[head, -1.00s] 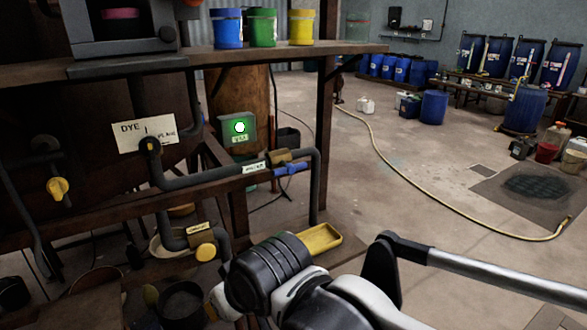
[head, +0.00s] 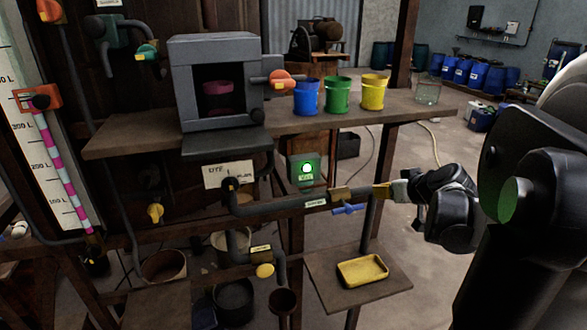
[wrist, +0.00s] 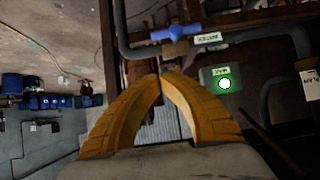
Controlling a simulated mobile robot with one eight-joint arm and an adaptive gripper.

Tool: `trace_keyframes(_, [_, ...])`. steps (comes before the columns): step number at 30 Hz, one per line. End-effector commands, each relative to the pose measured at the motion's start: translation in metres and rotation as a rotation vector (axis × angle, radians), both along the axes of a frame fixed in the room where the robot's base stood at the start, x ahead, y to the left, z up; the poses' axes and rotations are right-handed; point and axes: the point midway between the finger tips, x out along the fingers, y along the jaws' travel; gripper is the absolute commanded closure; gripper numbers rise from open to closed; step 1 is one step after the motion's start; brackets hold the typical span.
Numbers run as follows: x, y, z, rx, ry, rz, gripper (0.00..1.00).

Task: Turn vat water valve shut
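The blue valve handle (head: 348,209) sits on a brass valve body (head: 340,193) in the dark horizontal pipe below the shelf. The handle lies roughly along the pipe. A small pale tag (head: 316,203) is on the pipe beside it, too small to read surely. In the wrist view, which is upside down, the blue handle (wrist: 175,33) is at the top, beyond my fingertips. My gripper (head: 378,190) is just right of the valve in the head view. Its yellow fingers arch together and the tips (wrist: 160,73) meet, with nothing between them. The tips appear apart from the handle.
A green-lit box (head: 306,170) is mounted behind the pipe. A yellow tray (head: 362,270) rests on a low board below. Blue, green and yellow cups (head: 338,95) stand on the shelf (head: 420,106) above.

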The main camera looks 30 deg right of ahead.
Motion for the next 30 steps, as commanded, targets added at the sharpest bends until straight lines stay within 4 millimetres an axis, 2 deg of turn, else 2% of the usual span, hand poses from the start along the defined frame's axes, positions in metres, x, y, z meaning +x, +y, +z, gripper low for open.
trace_keyframes(12, [0.071, -0.016, -0.050, 0.000, 0.001, 0.004, 1.00])
trace_keyframes(15, [0.073, -0.017, -0.066, 0.000, 0.001, 0.001, 1.00])
trace_keyframes(20, [0.075, -0.017, -0.082, 0.001, 0.002, 0.001, 1.00])
trace_keyframes(30, [0.076, -0.017, -0.087, 0.001, 0.002, 0.001, 1.00])
